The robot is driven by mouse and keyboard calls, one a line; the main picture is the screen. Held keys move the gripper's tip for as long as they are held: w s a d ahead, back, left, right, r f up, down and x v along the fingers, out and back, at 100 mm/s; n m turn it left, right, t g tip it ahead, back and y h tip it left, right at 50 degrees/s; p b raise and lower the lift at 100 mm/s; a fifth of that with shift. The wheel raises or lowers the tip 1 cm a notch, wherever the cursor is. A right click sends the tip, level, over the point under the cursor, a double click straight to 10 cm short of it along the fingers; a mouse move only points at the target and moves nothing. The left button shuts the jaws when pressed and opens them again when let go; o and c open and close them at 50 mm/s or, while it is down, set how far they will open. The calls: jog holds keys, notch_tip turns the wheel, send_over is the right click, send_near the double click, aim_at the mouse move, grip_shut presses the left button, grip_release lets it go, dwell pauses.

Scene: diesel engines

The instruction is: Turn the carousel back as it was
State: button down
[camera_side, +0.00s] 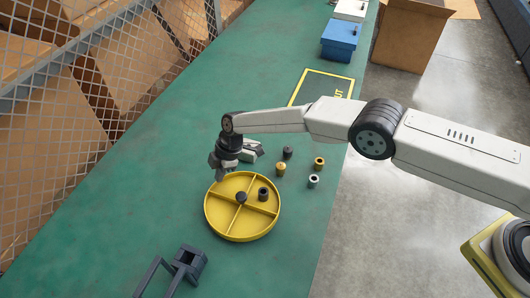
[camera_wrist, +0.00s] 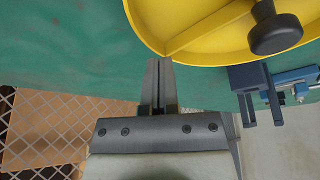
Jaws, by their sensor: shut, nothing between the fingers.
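The carousel (camera_side: 225,220) is a round yellow tray on the green table, split by dividers into several compartments. It has a dark centre knob (camera_side: 241,197). A dark cylinder (camera_side: 263,193) stands in its right compartment. In the wrist view, the yellow carousel (camera_wrist: 190,18) fills the top right with its dark knob (camera_wrist: 275,32). My gripper (camera_side: 224,176) is above the table by the carousel's far-left rim. In the wrist view, the fingers of my gripper (camera_wrist: 158,65) are together and empty, with the tips near the rim. I cannot tell whether they touch it.
Several small bushings, such as a brass one (camera_side: 281,168) and a silver one (camera_side: 314,181), stand right of the carousel. A dark fixture (camera_side: 187,264) stands at the front. A blue box (camera_side: 340,40) is at the back. A mesh fence (camera_side: 90,80) runs along the left.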

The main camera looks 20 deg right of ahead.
jog(key=w+v, duration=0.1)
jog(key=v, duration=0.5)
jog(key=shift+w+a+r, duration=0.2)
jog(key=shift+w+r, duration=0.05)
jog(key=shift+r, duration=0.1)
jog(key=s+d+r+m+t+h, duration=0.1)
jog(key=s+d+r+m, duration=0.1)
jog(key=d+r+m, duration=0.65)
jog(key=s+d+r+m+t+h, duration=0.1)
jog(key=s+d+r+m, duration=0.3)
jog(key=d, duration=0.9)
jog(key=s+d+r+m+h, duration=0.1)
jog(key=s+d+r+m, duration=0.1)
jog(key=s+d, duration=0.5)
jog(key=s+d+r+m+t+h, duration=0.1)
jog(key=s+d+m, duration=0.3)
jog(key=s, duration=0.9)
jog(key=d+r, duration=0.1)
jog(key=d, duration=0.2)
jog(key=shift+s+d+m, duration=0.2)
jog(key=shift+s+m, duration=0.1)
jog(key=shift+m, duration=0.05)
